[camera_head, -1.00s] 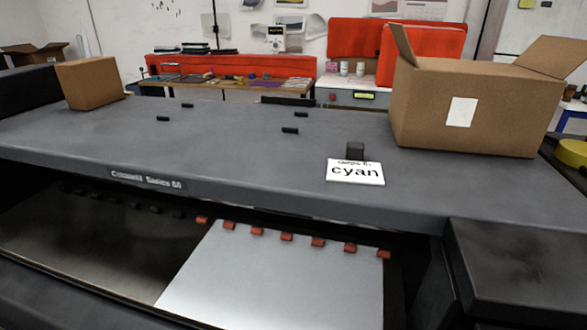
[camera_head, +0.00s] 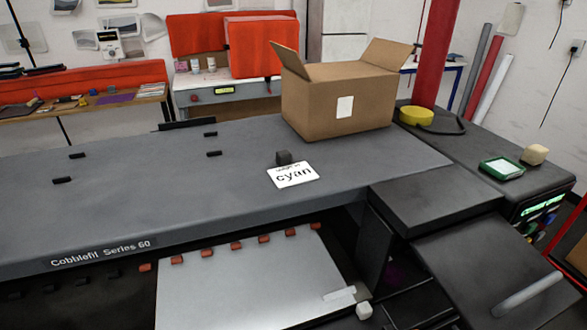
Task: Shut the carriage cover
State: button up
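A dark flat panel with a pale bar handle (camera_head: 527,293) sits at the lower right of the large printer and looks like the carriage cover (camera_head: 465,262). It slants down toward me. To its left is a dark open gap (camera_head: 400,296) with a small magenta patch inside. I cannot tell exactly how the panel is hinged. Another dark flat-topped housing (camera_head: 430,198) stands just behind it. My gripper is not in view.
A white sheet (camera_head: 250,285) lies on the bed under the grey printer top (camera_head: 130,200), with red clips along its back edge. A small white block (camera_head: 364,311) is near its right corner.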

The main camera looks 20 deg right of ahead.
aim_at(493, 277)
jog(key=l+z, duration=0.35)
jog(key=i+l+z, duration=0.15)
jog(key=z, duration=0.15)
jog(key=i+l+z, duration=0.1)
jog(key=z, duration=0.25)
jog(key=l, duration=0.1)
